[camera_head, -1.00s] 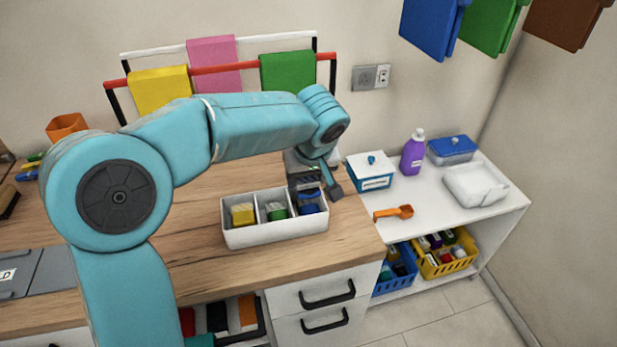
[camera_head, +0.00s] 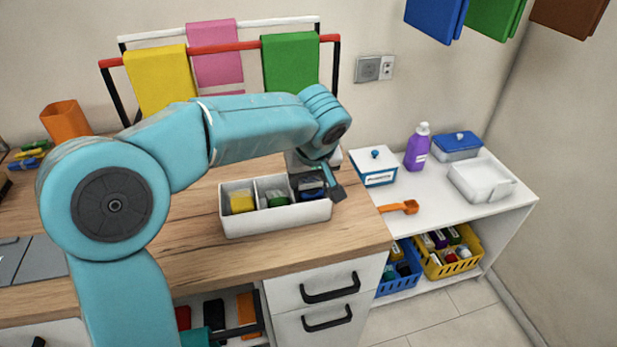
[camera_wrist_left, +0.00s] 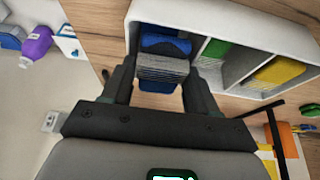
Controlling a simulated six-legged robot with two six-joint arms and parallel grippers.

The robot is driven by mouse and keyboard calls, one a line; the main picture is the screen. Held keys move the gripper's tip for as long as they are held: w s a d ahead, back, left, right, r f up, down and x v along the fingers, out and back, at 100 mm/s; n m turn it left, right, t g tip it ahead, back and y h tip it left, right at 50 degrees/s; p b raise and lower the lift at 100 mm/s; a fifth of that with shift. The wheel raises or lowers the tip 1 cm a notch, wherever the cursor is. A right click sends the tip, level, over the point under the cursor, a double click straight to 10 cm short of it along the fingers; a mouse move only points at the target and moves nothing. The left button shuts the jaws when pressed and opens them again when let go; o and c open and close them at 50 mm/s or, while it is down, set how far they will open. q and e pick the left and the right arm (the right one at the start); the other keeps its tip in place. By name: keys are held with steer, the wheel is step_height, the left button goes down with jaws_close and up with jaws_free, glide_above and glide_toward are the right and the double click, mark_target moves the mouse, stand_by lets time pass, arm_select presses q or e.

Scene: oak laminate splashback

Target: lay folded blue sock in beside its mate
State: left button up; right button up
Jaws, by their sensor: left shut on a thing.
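A white divided box (camera_head: 275,222) stands on the wooden counter. It holds a folded yellow sock (camera_head: 242,202) on the left and a green one (camera_head: 277,199) in the middle. My left gripper (camera_head: 322,190) points down at the right compartment and hides most of it. In the left wrist view, my left gripper (camera_wrist_left: 160,76) is shut on a folded blue sock (camera_wrist_left: 162,70) with a grey ribbed part. The held sock is at the blue compartment, close to another blue sock (camera_wrist_left: 165,12). I cannot tell whether it touches the box floor.
A towel rack (camera_head: 205,50) stands behind the arm. The counter in front of the box is clear.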

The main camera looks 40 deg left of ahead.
arm_select(q)
steer(key=shift+s+d+f+g, duration=0.1)
steer(key=shift+s+f+g, duration=0.1)
steer(key=shift+f, duration=0.25)
steer(key=shift+s+d+f+g, duration=0.1)
steer(key=shift+s+f, duration=0.05)
steer(key=shift+f, duration=0.3)
steer(key=o, duration=1.1)
steer(key=shift+a, duration=0.1)
steer(key=shift+r, duration=0.45)
steer(key=w+a+r+p+v, duration=0.1)
steer(key=p+v, duration=0.7)
steer(key=v, duration=1.5)
steer(key=shift+a+r, duration=0.2)
steer(key=shift+a, duration=0.4)
steer(key=shift+w, duration=0.2)
